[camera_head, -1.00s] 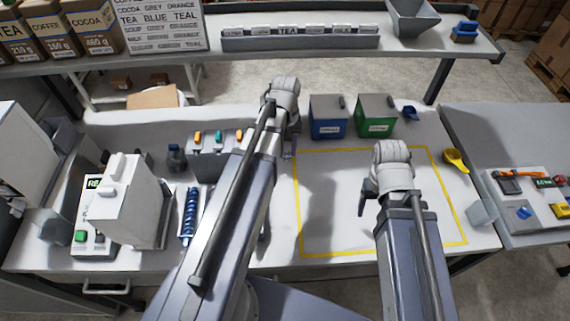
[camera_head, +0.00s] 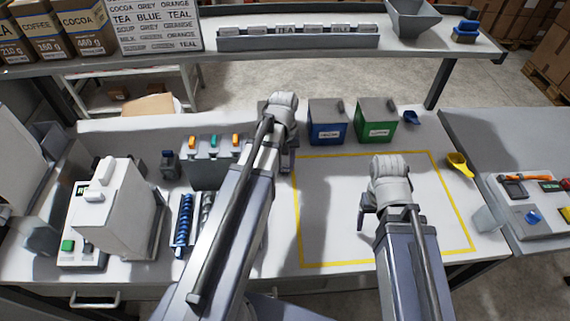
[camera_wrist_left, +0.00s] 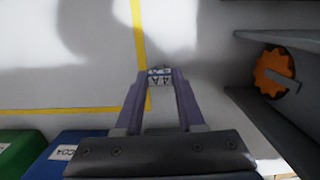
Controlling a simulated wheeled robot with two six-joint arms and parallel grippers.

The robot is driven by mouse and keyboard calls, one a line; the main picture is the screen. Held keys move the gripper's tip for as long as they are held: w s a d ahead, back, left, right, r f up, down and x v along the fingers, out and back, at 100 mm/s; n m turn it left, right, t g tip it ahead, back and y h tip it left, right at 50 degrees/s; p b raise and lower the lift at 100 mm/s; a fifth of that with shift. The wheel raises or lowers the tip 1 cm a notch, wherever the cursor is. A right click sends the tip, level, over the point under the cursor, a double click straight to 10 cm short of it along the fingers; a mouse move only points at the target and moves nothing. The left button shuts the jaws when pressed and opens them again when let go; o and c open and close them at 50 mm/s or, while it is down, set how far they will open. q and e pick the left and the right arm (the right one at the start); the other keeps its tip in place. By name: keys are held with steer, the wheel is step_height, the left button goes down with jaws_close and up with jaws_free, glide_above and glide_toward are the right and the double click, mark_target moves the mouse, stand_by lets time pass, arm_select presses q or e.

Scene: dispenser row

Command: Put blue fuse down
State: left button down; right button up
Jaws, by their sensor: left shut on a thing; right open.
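My left gripper (camera_head: 289,166) hangs over the table near the left edge of the yellow-outlined square (camera_head: 296,215). The fuse cannot be made out in the head view. My right gripper (camera_head: 363,215) is open and empty above the yellow square.
A blue bin (camera_head: 326,129) and a green bin (camera_head: 375,129) stand behind the square. Left of my left arm is a grey dispenser row (camera_head: 208,174) with coloured knobs; an orange knob (camera_wrist_left: 274,73) is close beside the gripper. A yellow scoop (camera_head: 459,164) lies at right.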

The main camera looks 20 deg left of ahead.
arm_select(q)
steer(key=c, duration=0.5)
jaws_free()
step_height(320, 180, up, 12)
steer(key=w+p, duration=0.1)
steer(key=p, duration=1.2)
arm_select(e)
step_height(320, 180, up, 12)
arm_select(q)
steer(key=s+d+m+y, duration=0.1)
steer(key=s+d+m, duration=0.45)
steer(key=d, duration=0.35)
steer(key=s+d+m+y, duration=0.1)
steer(key=s+d+m, duration=0.3)
steer(key=s+d, duration=0.3)
steer(key=shift+t, duration=0.3)
steer(key=f+b, duration=0.2)
steer(key=w+d+f+b, duration=0.1)
steer(key=f+b, duration=0.4)
steer(key=b, duration=0.1)
steer(key=shift+w+d+f, duration=0.2)
steer(key=shift+f, duration=0.15)
arm_select(e)
step_height(320, 180, down, 8)
steer(key=shift+r, duration=0.1)
arm_select(q)
steer(key=shift+r, duration=0.2)
arm_select(e)
steer(key=shift+r, duration=0.2)
